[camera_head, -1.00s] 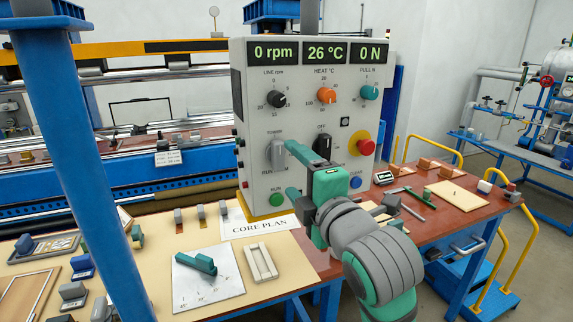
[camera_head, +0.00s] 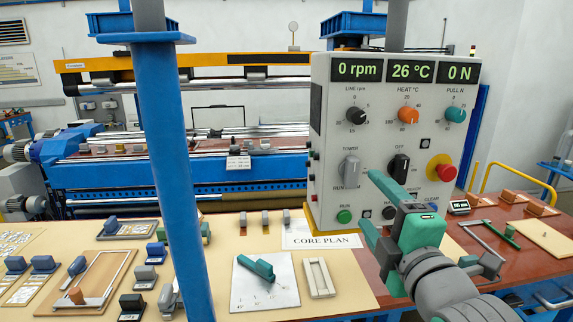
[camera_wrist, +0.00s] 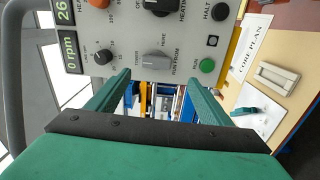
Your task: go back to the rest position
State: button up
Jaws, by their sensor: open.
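My gripper (camera_head: 371,204) is open and empty, with its two green fingers in front of the lower part of the control panel (camera_head: 326,128). In the wrist view the fingers (camera_wrist: 158,80) stand wide apart, with the grey tower knob (camera_wrist: 155,61) beyond the gap between them. In the head view that knob (camera_head: 349,170) stands upright, just left of the upper finger. I see no contact between the fingers and the knob. My gripper partly covers the panel's bottom right, around the HALT and CLEAR buttons.
The panel displays (camera_head: 408,71) read 0 rpm, 26 °C and 0 N. A green RUN button (camera_head: 344,216) and a red stop button (camera_head: 446,173) are on the panel. A white plate with a green piece (camera_head: 258,268) and a beige frame (camera_head: 318,278) lie on the table below.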

jog(key=s+a+f+m+h, duration=0.1)
jog(key=a+f+m, duration=0.35)
jog(key=f, duration=0.65)
jog(key=s+a+f+m+h, duration=0.1)
jog(key=a+f+m, duration=0.2)
jog(key=f+m, duration=0.55)
jog(key=s+a+f+m+h, duration=0.1)
jog(key=a+f+m, duration=0.15)
jog(key=f, duration=1.15)
jog(key=s+a+f+m+g, duration=0.1)
jog(key=s+a+f, duration=0.2)
jog(key=s+f, duration=0.4)
jog(key=s+a+f+m+g, duration=0.1)
jog(key=s+a+f+m, duration=0.1)
jog(key=s+a+f, duration=0.45)
jog(key=s+f+y, duration=0.1)
jog(key=s+y, duration=0.1)
jog(key=s, duration=1.6)
jog(key=shift+s+a+n+g, duration=0.2)
jog(key=shift+s+n+g, duration=0.1)
jog(key=shift+n+g, duration=0.1)
